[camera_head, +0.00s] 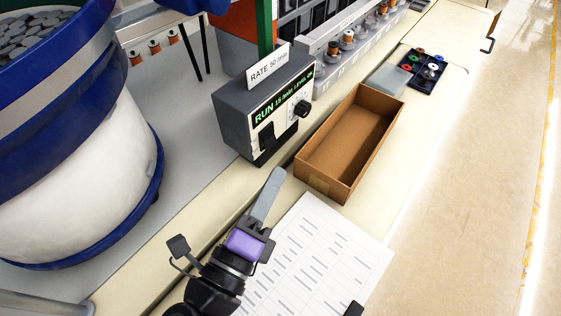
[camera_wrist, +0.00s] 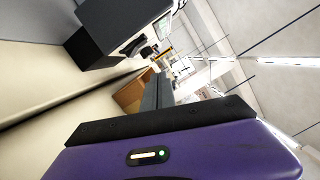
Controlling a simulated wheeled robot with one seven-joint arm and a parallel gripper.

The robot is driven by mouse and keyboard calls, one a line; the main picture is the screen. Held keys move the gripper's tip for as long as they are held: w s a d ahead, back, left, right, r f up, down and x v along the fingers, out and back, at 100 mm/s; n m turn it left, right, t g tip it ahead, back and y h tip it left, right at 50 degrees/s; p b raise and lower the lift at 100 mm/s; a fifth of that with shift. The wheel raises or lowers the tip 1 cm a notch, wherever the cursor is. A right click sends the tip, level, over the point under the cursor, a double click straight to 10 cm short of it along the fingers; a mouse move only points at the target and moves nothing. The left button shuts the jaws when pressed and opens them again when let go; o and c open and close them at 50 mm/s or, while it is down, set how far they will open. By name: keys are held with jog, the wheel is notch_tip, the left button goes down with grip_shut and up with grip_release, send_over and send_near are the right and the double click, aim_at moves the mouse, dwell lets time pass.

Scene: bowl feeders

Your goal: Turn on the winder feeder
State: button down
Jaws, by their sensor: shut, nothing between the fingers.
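A dark grey control box (camera_head: 262,105) stands on the bench in the head view. Its green display (camera_head: 282,101) reads RUN, a rate that looks like 15 /min, and LEVEL OK. A black switch (camera_head: 267,136) and a black knob (camera_head: 302,108) are on its pale front panel. A white card (camera_head: 268,66) on top reads RATE 50 /min. My gripper (camera_head: 274,178) is shut and empty, in front of and below the box, apart from it. In the wrist view the shut fingers (camera_wrist: 150,92) point past the box (camera_wrist: 112,28), which shows at the upper left.
An open cardboard box (camera_head: 350,140) lies right of the control box. A paper sheet (camera_head: 315,255) is beside my gripper. A large blue and white bowl feeder (camera_head: 70,160) stands left. A dark tray of coloured parts (camera_head: 425,72) is farther back. The aisle floor at right is clear.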

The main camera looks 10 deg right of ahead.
jog(key=shift+r+b+v, duration=0.2)
jog(key=shift+b+v, duration=0.2)
jog(key=shift+v, duration=1.85)
jog(key=shift+d, duration=0.1)
